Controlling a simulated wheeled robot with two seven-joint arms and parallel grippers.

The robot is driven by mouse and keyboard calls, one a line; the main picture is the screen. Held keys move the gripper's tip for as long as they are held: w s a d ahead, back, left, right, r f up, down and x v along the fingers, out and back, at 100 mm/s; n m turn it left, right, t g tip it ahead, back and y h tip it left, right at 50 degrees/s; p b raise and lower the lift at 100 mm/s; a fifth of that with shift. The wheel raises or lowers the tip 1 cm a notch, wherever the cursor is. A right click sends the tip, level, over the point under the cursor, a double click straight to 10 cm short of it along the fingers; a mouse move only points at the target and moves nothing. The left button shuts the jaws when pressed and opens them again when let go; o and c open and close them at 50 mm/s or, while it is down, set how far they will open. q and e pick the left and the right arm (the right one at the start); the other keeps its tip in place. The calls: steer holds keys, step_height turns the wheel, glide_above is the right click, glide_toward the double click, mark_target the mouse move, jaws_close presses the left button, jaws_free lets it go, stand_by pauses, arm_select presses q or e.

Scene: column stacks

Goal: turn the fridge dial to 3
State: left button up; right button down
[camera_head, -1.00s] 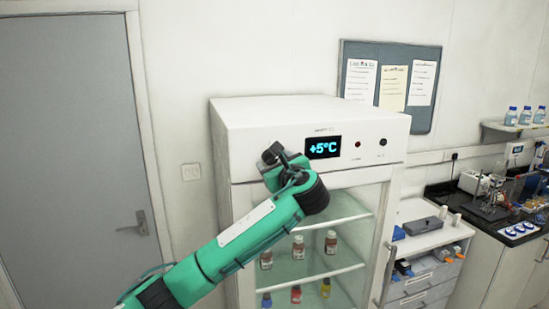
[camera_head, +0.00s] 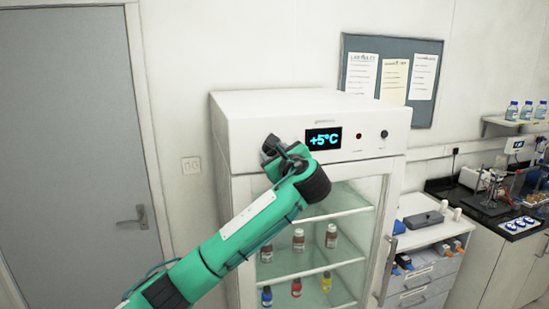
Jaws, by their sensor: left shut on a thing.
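The white fridge (camera_head: 222,150) stands against the wall, with a glass door and a front panel above it. Its display (camera_head: 323,139) reads +5°C in blue digits. My left gripper (camera_head: 271,149) is at the panel just left of the display, shut on the dial, which the gripper hides. The dial's marks and pointer cannot be seen. My right gripper is not in view.
Bottles stand on shelves behind the glass. A drawer unit (camera_head: 428,232) and a cluttered bench are at the right; a grey door (camera_head: 75,150) is at the left.

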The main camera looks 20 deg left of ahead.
arm_select(q)
steer(key=n+b, duration=0.4)
steer(key=n, duration=0.1)
steer(key=shift+d, duration=0.1)
steer(key=n+b, duration=0.2)
steer(key=n, duration=0.1)
steer(key=shift+r+n+h+b, duration=0.15)
steer(key=shift+n+h+b, duration=0.15)
steer(key=shift+h+b, duration=0.1)
steer(key=shift+r+n+b, duration=0.1)
steer(key=shift+n+b, duration=0.25)
steer(key=shift+n, duration=0.25)
steer(key=shift+r, duration=0.1)
steer(key=o, duration=0.9)
steer(key=shift+o, duration=0.2)
